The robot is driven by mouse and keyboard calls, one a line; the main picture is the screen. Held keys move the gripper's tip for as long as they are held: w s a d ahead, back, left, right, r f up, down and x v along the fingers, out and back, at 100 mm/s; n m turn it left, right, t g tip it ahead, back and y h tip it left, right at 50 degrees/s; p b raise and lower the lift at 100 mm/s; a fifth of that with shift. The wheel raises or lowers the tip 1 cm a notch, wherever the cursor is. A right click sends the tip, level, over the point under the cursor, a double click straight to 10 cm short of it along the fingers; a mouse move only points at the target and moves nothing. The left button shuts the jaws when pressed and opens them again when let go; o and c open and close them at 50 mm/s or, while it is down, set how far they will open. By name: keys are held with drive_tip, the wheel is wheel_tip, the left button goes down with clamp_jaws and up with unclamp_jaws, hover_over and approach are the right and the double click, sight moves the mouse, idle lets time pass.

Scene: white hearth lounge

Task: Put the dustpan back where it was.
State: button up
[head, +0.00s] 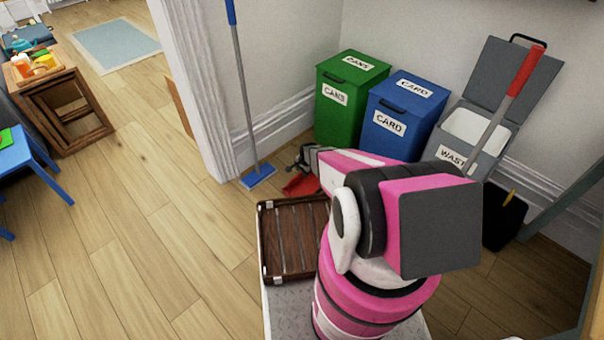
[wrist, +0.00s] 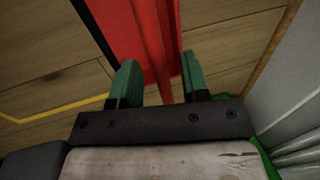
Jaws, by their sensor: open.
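The red dustpan (head: 301,186) shows at floor level by the wall corner, just below my gripper (head: 303,165), partly hidden by it. In the wrist view the red dustpan (wrist: 150,35) fills the upper middle, with a narrow red part reaching down between the fingers. My gripper (wrist: 157,82) is open, its two green fingertips on either side of this narrow part. I see a gap on the right side; contact on the left is unclear. The dustpan seems to be on the wooden floor.
A blue broom (head: 259,176) leans at the wall end, left of the dustpan. Green (head: 335,110), blue (head: 392,125) and grey (head: 470,135) bins stand behind. A red-handled tool (head: 525,72) rises before the grey bin. Yellow floor line (wrist: 60,108) runs nearby.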

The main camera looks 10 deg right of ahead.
drive_tip(key=s+r+n, duration=0.3)
drive_tip(key=s+r, duration=0.4)
drive_tip(key=r, duration=0.7)
drive_tip(key=s+d+r+n+g+h, duration=0.1)
drive_tip(key=s+r+n, duration=0.3)
drive_tip(key=s+r, duration=0.4)
drive_tip(key=s+d+r+n+g, duration=0.1)
drive_tip(key=s+r+n, duration=0.2)
drive_tip(key=r, duration=1.7)
drive_tip(key=s, duration=0.4)
drive_tip(key=shift+s+n, duration=0.15)
drive_tip(key=shift+n, duration=0.25)
drive_tip(key=shift+c, duration=0.3)
